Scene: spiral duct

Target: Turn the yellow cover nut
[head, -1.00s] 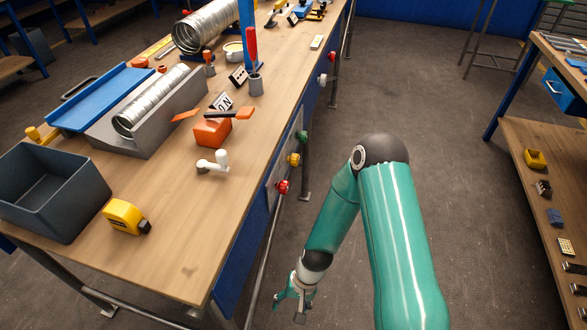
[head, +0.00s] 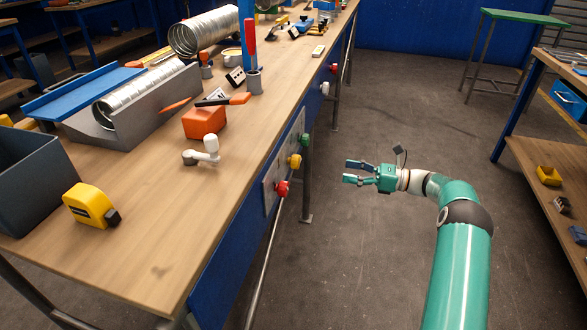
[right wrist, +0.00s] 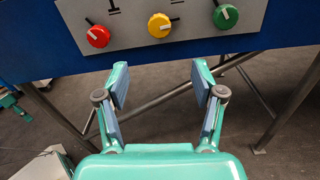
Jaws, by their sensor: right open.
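The yellow nut (head: 295,161) is a round knob on the grey panel on the workbench's side, between a red knob (head: 282,188) and a green knob (head: 305,140). In the right wrist view, the yellow nut (right wrist: 159,25) has a white bar on its face and sits at the top, ahead of the jaws. My right gripper (head: 345,171) is open and empty, pointing left at the panel with a clear gap. In the right wrist view, its fingers (right wrist: 160,82) are spread below the knob row. My left gripper is not seen.
A small white crank (head: 206,150), an orange block (head: 204,121) and a yellow tape measure (head: 90,205) are on the bench top (head: 150,255). Shelving (head: 545,165) stands at the right. The floor between is clear. Bench legs show in the right wrist view.

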